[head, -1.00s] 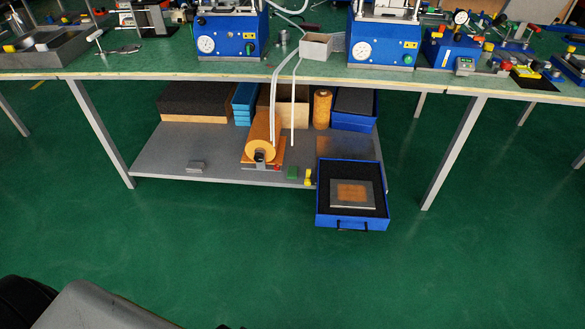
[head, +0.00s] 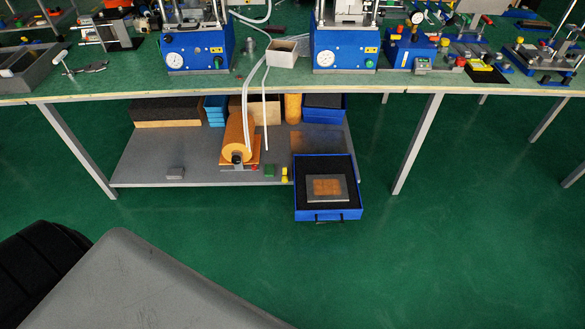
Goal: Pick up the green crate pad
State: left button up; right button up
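A small green block (head: 269,171), which looks like the green crate pad, lies on the grey lower shelf (head: 145,160) under the bench, near its front edge. It sits between the orange roll's wooden stand (head: 228,163) and a small yellow piece (head: 284,174). At this size its exact shape is hard to tell. Neither of my grippers shows in the head view.
A blue tray (head: 328,216) with black foam and a metal plate (head: 326,188) juts past the shelf front. White hoses (head: 265,110) hang from the bench top (head: 120,88). Bench legs (head: 418,144) flank the shelf. The green floor (head: 440,250) ahead is clear.

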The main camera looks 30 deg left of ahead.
aim_at(269, 168)
jog(key=i+j+z, duration=0.2)
jog(key=j, duration=0.2)
jog(key=i+j+z, duration=0.15)
jog(key=j, duration=0.25)
jog(key=i+j+z, duration=0.2)
jog(key=j, duration=0.25)
jog(key=j+z, duration=0.15)
jog(key=j, duration=0.3)
jog(key=i+j, duration=0.1)
jog(key=j, duration=0.65)
jog(key=i+j, duration=0.1)
jog(key=j, duration=0.6)
jog(key=i+j+z, duration=0.1)
jog(key=j, duration=0.65)
